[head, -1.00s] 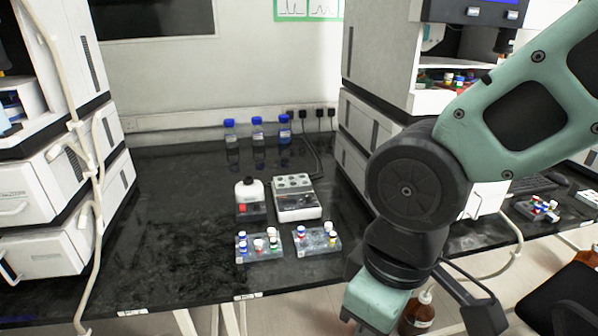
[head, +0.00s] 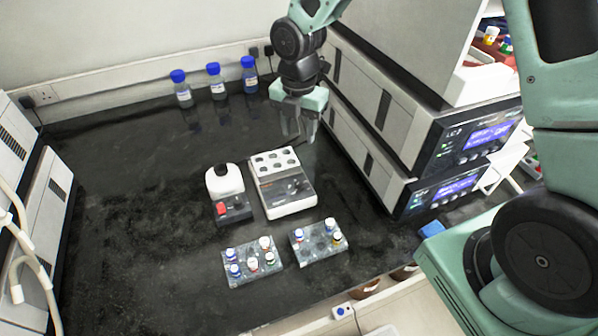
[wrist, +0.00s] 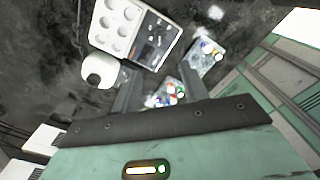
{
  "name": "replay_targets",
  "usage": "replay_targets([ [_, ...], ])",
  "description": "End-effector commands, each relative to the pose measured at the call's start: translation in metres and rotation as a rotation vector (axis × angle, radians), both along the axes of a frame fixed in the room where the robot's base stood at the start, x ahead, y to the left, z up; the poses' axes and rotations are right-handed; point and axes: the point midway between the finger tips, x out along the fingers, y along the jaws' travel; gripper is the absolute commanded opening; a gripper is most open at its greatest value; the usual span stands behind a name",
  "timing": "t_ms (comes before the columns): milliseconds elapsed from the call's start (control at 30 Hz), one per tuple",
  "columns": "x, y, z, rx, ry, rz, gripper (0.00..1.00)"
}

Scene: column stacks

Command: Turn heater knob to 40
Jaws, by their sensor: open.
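The heater (head: 290,205) is a white block on the black bench, with round wells on top and a dark control panel (head: 287,187) at its front. It also shows in the wrist view (wrist: 172,45), where the panel carries small dark controls; the knob is too small for its setting to be read. My gripper (head: 300,132) is open and empty, pointing down behind and to the right of the heater in the head view, apart from it. In the wrist view its fingers (wrist: 158,88) are spread, with the heater beyond them.
A white-topped mixer (head: 225,182) with a red switch stands close left of the heater. Two vial racks, one left (head: 252,277) and one right (head: 322,251), sit in front. Blue-capped bottles (head: 214,85) line the back. Stacked instruments (head: 385,120) bound the right side.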

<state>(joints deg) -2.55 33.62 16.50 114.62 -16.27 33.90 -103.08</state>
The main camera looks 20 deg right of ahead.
Motion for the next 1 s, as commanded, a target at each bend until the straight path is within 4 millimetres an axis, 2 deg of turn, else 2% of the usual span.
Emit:
replay_targets([
  [167,0.004,-0.003,-0.014,-0.002,0.004,0.038,0.44],
  [267,0.003,-0.003,-0.029,-0.002,0.005,0.037,0.44],
  [700,0.002,-0.003,-0.119,-0.004,0.006,0.036,0.44],
  [1000,0.003,-0.003,-0.164,-0.003,0.003,0.034,0.44],
])
